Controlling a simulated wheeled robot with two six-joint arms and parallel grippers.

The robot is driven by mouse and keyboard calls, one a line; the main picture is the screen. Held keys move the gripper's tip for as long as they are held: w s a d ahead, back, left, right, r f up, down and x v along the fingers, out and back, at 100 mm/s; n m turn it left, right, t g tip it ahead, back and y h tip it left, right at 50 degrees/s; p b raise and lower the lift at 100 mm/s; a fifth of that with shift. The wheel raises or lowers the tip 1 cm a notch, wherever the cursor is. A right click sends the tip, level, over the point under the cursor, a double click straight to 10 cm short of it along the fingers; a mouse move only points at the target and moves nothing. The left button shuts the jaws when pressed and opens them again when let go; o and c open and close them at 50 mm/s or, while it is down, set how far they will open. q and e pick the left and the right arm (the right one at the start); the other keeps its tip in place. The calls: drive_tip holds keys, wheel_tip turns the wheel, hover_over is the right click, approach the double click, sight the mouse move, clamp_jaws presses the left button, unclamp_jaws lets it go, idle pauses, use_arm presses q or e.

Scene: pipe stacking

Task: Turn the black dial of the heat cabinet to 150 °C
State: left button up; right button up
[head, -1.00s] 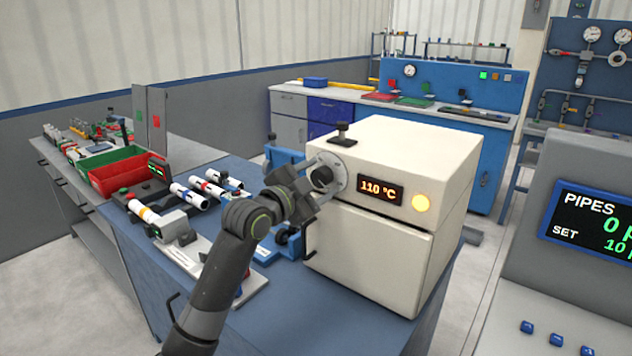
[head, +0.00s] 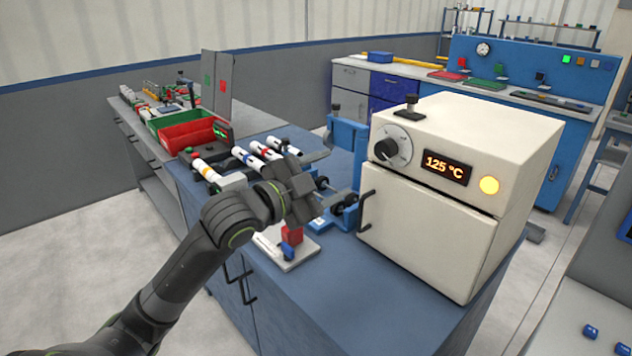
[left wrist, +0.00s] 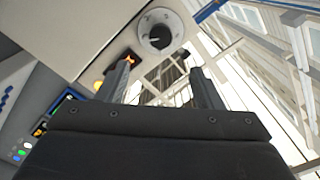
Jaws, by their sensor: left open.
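The white heat cabinet (head: 430,205) stands on the blue bench, its orange display (head: 447,168) reading 125 °C. Its black dial (head: 387,149) sits on a pale round scale plate left of the display. In the left wrist view the dial (left wrist: 160,36) shows beyond the fingertips, with a white pointer mark; the scale figures are too small to read. My left gripper (head: 332,180) is open and empty, in front of the cabinet, left of and below the dial, clear of it. Its two fingers (left wrist: 161,70) stand apart in the left wrist view. My right gripper is not seen.
A door handle (head: 366,211) juts from the cabinet front, near my gripper. A blue fixture (head: 345,150) stands left of the cabinet. White pipes (head: 247,157) and red and green bins (head: 190,135) lie farther left. A round yellow lamp (head: 489,185) glows on the cabinet.

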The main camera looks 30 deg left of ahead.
use_arm(q)
drive_tip(key=shift+v, duration=1.35)
drive_tip(key=shift+f, duration=0.1)
